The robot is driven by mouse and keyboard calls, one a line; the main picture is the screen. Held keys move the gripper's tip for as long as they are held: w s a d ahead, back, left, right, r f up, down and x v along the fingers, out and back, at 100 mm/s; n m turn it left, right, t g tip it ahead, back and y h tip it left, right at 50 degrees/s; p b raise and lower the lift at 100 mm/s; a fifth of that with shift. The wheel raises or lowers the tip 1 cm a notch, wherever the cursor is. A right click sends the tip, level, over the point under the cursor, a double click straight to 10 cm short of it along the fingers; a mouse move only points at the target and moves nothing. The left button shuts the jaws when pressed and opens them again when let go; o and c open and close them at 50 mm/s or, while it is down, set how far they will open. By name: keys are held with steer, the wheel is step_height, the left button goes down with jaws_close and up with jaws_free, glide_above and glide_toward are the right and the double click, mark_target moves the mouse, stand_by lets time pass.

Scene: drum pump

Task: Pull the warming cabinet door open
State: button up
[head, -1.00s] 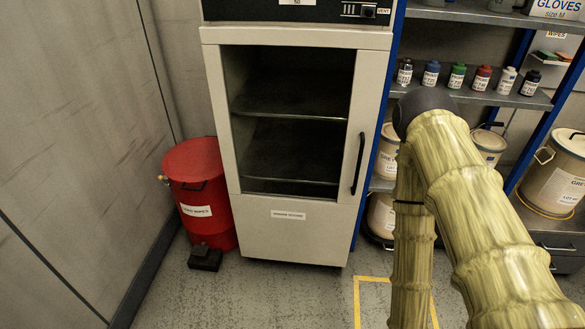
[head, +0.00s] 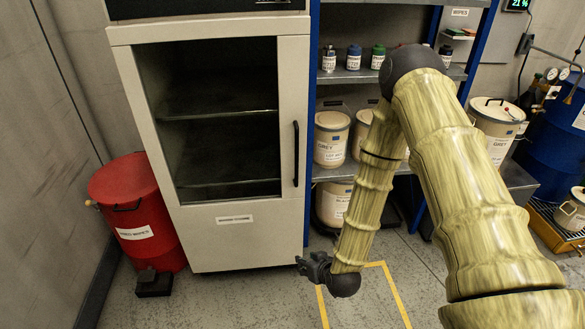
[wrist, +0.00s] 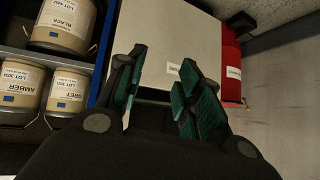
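The warming cabinet (head: 235,245) stands in the left half of the head view, its glass-fronted door (head: 220,130) shut. A dark vertical handle (head: 296,154) is on the door's right edge. My gripper (head: 305,266) is low, in front of the cabinet's lower right corner and below the handle, apart from it. In the wrist view my gripper (wrist: 158,92) has its green-padded fingers apart with nothing between them. The pale lower part of the cabinet (wrist: 178,40) lies beyond the fingers there. The handle is not visible in the wrist view.
A red waste bin (head: 140,215) stands left of the cabinet, with its dark pedal in front. A shelf rack with cans and bottles (head: 355,58) is on the right. A yellow floor outline (head: 398,300) is near my arm. Open floor lies before the cabinet.

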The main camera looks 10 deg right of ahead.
steer(key=w+d+r+t+b, duration=0.2)
steer(key=w+r+t, duration=0.35)
steer(key=w, duration=0.75)
steer(key=t+h+b, duration=0.1)
steer(key=t+b, duration=0.1)
steer(key=t, duration=0.1)
glide_toward(297, 160)
steer(key=w, duration=0.3)
steer(key=w+p, duration=0.1)
steer(key=w, duration=0.3)
steer(key=w+p, duration=0.1)
steer(key=w, duration=0.2)
steer(key=shift+w+a, duration=0.3)
steer(key=shift+w, duration=0.05)
jaws_close()
